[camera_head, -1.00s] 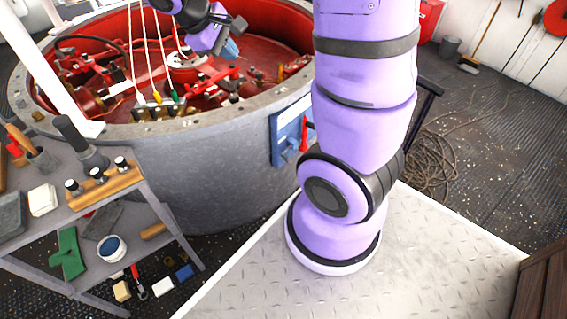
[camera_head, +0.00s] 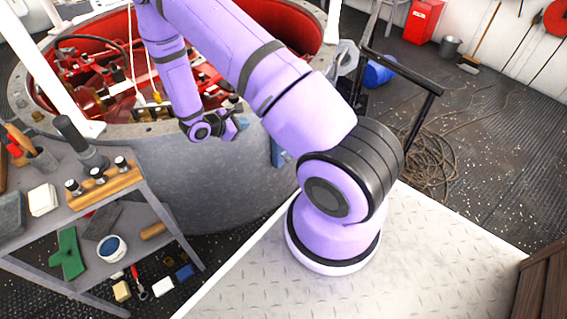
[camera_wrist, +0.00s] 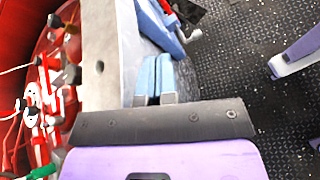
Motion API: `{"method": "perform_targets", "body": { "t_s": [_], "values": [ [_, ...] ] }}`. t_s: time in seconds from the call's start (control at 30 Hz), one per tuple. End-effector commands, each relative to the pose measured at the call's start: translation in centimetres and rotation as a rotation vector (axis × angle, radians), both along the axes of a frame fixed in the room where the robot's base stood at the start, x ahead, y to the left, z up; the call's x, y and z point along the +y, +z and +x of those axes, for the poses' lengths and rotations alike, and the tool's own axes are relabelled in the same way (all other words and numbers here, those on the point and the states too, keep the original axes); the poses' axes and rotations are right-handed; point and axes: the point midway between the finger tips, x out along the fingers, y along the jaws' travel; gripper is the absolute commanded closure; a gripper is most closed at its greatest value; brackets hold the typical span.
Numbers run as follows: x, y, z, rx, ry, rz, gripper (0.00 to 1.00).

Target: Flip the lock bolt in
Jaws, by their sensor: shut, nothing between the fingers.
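A blue plate on the outer wall of the grey drum holds the lock bolt. In the head view my arm covers most of the plate (camera_head: 277,152), and its red handle is hidden there. In the wrist view the blue plate (camera_wrist: 158,24) shows at the top, with a bit of the red handle (camera_wrist: 166,5) at the upper edge. My gripper (camera_head: 242,123) is beside the drum's rim, to the left of and above the plate. In the wrist view its pale blue fingers (camera_wrist: 155,62) are together and empty, apart from the plate. The bolt's position cannot be told.
The drum's grey rim (camera_head: 150,131) runs close by my gripper, with red machinery and hanging cables inside. A tool cart (camera_head: 160,205) stands at left. A black rail (camera_head: 405,75) and a coiled rope (camera_head: 428,165) are at right. The deck plate (camera_head: 430,240) is mostly clear.

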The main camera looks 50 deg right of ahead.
Motion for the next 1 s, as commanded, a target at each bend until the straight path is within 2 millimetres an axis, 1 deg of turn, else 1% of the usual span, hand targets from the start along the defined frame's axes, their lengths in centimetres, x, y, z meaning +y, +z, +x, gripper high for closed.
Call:
{"method": "perform_targets", "body": {
  "t_s": [0.03, 0.17, 0.2, 0.27, 0.3, 0.4, 0.5, 0.6, 0.7, 1.0],
  "values": [
    [-0.2, -2.3, -0.5, 0.039, 0.032, -0.007, 1.00],
    [-0.7, -7.4, -1.5, 0.116, 0.119, -0.020, 1.00],
    [-0.8, -9.0, -1.9, 0.141, 0.146, -0.022, 1.00],
    [-0.9, -11.3, -2.7, 0.175, 0.184, -0.024, 1.00],
    [-1.0, -12.7, -3.2, 0.197, 0.211, -0.024, 1.00],
    [-1.1, -15.9, -4.5, 0.244, 0.267, -0.021, 1.00],
    [-1.2, -18.4, -5.6, 0.279, 0.312, -0.016, 1.00],
    [-1.3, -20.0, -6.4, 0.302, 0.341, -0.012, 1.00],
    [-1.3, -20.7, -6.8, 0.312, 0.355, -0.010, 1.00],
    [-1.3, -20.9, -6.9, 0.315, 0.360, -0.009, 1.00]
  ]
}}
